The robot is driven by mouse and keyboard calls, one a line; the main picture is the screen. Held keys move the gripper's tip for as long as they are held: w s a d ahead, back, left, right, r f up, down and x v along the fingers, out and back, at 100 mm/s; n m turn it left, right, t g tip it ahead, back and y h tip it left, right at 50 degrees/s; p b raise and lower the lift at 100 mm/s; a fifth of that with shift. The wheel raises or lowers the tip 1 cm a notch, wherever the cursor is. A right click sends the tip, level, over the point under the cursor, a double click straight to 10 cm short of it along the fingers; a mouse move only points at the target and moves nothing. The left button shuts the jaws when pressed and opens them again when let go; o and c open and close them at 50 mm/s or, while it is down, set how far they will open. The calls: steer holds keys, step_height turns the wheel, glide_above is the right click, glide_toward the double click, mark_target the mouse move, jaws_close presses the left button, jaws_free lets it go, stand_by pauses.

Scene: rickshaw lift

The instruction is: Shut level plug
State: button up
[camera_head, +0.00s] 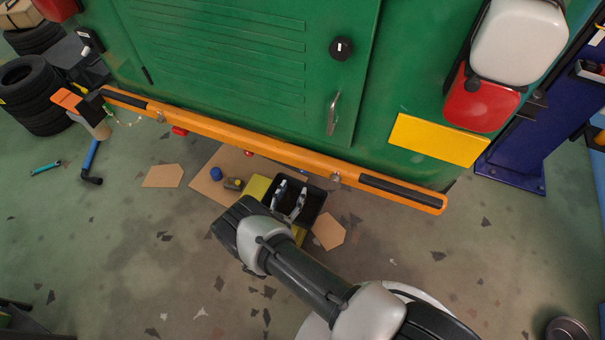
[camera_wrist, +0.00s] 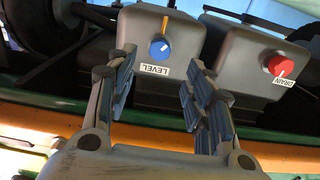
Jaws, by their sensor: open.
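An orange stripe (camera_wrist: 165,25) runs on the housing just above the knob. My gripper (camera_wrist: 158,66) is open, one finger on each side of the knob in the picture. I see no contact, and the depth gap is unclear. In the head view my gripper (camera_head: 291,190) is low, beside the orange bar under the green vehicle. I cannot make out the level plug there.
A red knob (camera_wrist: 280,66) labelled DRAIN sits on a second grey housing to the right. The orange bar (camera_head: 240,136) runs along the bottom of the green vehicle (camera_head: 230,60). Cardboard (camera_head: 205,185) lies on the floor. Tires (camera_head: 35,95) stand at left; open floor lies in front.

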steer(key=b+x, duration=0.1)
steer(key=x, duration=0.8)
steer(key=shift+b, duration=0.4)
steer(key=shift+s, duration=0.1)
steer(key=shift+c, duration=0.5)
steer(key=c, duration=1)
